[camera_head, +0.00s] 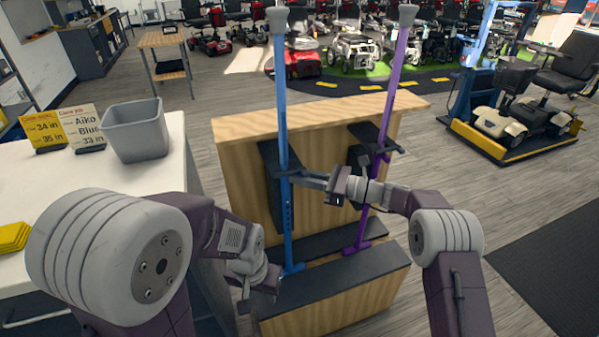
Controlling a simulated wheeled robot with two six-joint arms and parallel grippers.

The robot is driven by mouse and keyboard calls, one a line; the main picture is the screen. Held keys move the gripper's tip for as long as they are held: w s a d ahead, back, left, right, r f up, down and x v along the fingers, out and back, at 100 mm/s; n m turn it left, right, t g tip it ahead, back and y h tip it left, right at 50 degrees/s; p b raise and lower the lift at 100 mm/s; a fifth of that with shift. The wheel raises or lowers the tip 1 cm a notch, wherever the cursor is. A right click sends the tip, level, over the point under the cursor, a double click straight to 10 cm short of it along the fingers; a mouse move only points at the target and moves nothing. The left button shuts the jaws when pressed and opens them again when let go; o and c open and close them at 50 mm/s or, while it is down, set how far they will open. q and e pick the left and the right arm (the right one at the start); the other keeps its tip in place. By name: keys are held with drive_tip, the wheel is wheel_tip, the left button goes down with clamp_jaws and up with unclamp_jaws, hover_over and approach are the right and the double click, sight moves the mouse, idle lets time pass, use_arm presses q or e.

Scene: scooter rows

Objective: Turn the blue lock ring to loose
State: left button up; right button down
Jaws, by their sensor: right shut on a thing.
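A blue cane (280,95) stands upright in a wooden stand (235,128), its handle at the top and its foot (291,269) at the bottom. The blue lock ring (284,171) is around its shaft at mid height, partly hidden; its lock state is too small to tell. My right gripper (304,181) reaches in from the right and is shut on the ring at its right side. My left gripper (272,282) is low, just left of the cane's foot; its fingers are too small and dark to judge. A purple cane (398,65) stands to the right with its own ring (381,151).
Scooters (355,48) line the back. A scooter on a blue-yellow lift (505,150) is at right. Open floor lies between.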

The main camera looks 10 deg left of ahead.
idle(0.3)
drive_tip(key=c, duration=1.4)
unclamp_jaws()
drive_tip(key=d, duration=0.9)
drive_tip(key=shift+s+p, duration=0.3)
drive_tip(key=shift+p, duration=0.15)
